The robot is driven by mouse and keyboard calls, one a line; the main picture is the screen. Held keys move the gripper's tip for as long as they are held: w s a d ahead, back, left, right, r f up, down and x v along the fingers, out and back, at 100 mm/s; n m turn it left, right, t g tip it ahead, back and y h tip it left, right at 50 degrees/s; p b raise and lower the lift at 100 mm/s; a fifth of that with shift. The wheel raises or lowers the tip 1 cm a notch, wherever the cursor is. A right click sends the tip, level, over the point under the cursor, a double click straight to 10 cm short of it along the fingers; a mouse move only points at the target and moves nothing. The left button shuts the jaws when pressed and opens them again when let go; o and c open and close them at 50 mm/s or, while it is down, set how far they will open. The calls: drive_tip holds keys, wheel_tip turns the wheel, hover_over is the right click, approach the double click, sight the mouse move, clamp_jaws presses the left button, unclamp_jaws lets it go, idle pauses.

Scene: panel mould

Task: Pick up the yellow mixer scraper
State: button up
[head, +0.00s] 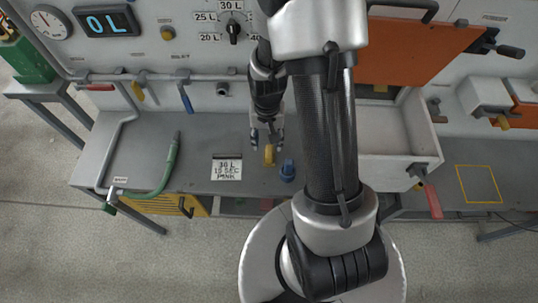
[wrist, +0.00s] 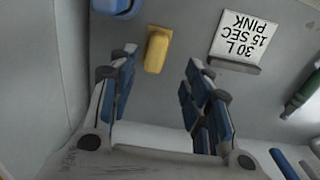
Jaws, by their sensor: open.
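A small yellow piece, which I take as the yellow mixer scraper (head: 269,156), is on the grey bench top in front of my gripper (head: 267,138). In the wrist view the scraper (wrist: 157,50) shows between and just beyond the tips of my gripper (wrist: 160,62). The fingers are spread apart with blue pads, and nothing is between them. I cannot tell whether either finger touches the scraper. A blue piece (head: 287,171) stands close by on the right in the head view; it is at the top edge of the wrist view (wrist: 117,7).
A "30 L 15 SEC PINK" card (head: 227,168) lies left of the scraper. A green hose nozzle (head: 168,165) rests further left. Red, yellow and blue handles hang along the rail (head: 160,77) behind. A white drawer (head: 400,148) stands right.

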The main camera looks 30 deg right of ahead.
sight(269, 150)
drive_tip(key=f, duration=0.2)
drive_tip(key=f+b, duration=0.1)
drive_tip(key=f, duration=0.2)
drive_tip(key=f+b, duration=0.1)
drive_tip(key=f, duration=0.2)
drive_tip(key=shift+s+d, duration=0.1)
drive_tip(key=shift+d, duration=0.15)
drive_tip(key=shift+r, duration=0.1)
drive_tip(key=shift+c, duration=0.6)
clamp_jaws()
